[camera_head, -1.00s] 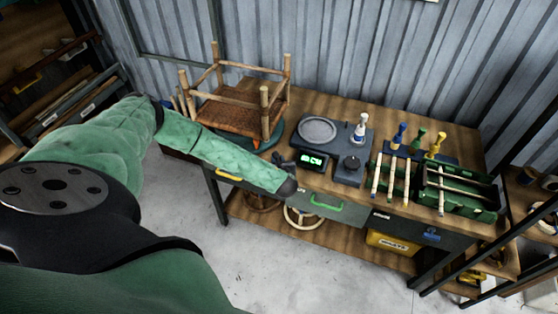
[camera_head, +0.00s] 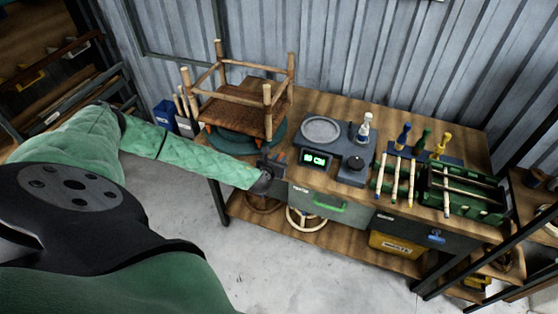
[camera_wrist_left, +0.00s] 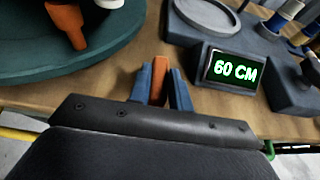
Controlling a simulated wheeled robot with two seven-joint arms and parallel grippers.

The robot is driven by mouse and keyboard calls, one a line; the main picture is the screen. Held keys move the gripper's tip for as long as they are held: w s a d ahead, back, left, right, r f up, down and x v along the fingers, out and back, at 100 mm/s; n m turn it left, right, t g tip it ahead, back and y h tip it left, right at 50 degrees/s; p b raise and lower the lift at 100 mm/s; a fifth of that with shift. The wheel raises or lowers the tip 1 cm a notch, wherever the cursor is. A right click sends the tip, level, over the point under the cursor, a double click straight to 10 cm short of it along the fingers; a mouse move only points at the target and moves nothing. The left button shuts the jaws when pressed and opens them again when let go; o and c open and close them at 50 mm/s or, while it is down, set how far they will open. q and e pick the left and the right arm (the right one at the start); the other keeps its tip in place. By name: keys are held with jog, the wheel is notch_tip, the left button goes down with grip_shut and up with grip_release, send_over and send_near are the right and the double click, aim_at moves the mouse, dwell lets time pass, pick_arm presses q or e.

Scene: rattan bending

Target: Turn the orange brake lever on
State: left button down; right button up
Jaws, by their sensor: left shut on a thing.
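An orange piece that looks like the brake lever (camera_wrist_left: 160,76) stands between the blue fingers of my left gripper (camera_wrist_left: 160,90) in the left wrist view. My left gripper is shut on it, at the front right of the teal turntable. In the head view my left gripper (camera_head: 274,159) is at the bench's front edge, left of the display. The teal turntable (camera_head: 225,142) carries a wooden chair frame (camera_head: 240,105) with a woven seat; the turntable also shows in the left wrist view (camera_wrist_left: 100,62). Another orange part (camera_wrist_left: 68,24) is on the turntable. The lever's base is hidden.
A display reading 60 CM (camera_wrist_left: 234,69) stands close right of the gripper. A grey unit with a round plate (camera_head: 321,129) and a bottle (camera_head: 365,127) is behind it. A green crate (camera_head: 470,212) with sticks is at the right. Drawers with a green handle (camera_head: 330,206) are below.

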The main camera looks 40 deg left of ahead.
pick_arm(q)
jog(key=c, duration=1.3)
grip_release()
jog(key=shift+s, duration=0.1)
jog(key=shift+s, duration=0.2)
jog(key=shift+b+v, duration=0.85)
jog(key=shift+v, duration=0.2)
jog(key=shift+b+v, duration=0.95)
jog(key=shift+v, duration=1.65)
pick_arm(e)
jog(key=w+a+f, duration=0.1)
jog(key=w, duration=0.4)
jog(key=shift+w+f, duration=0.25)
jog(key=shift+w, duration=0.1)
pick_arm(q)
jog(key=shift+d, duration=0.1)
pick_arm(e)
jog(key=shift+a, duration=0.1)
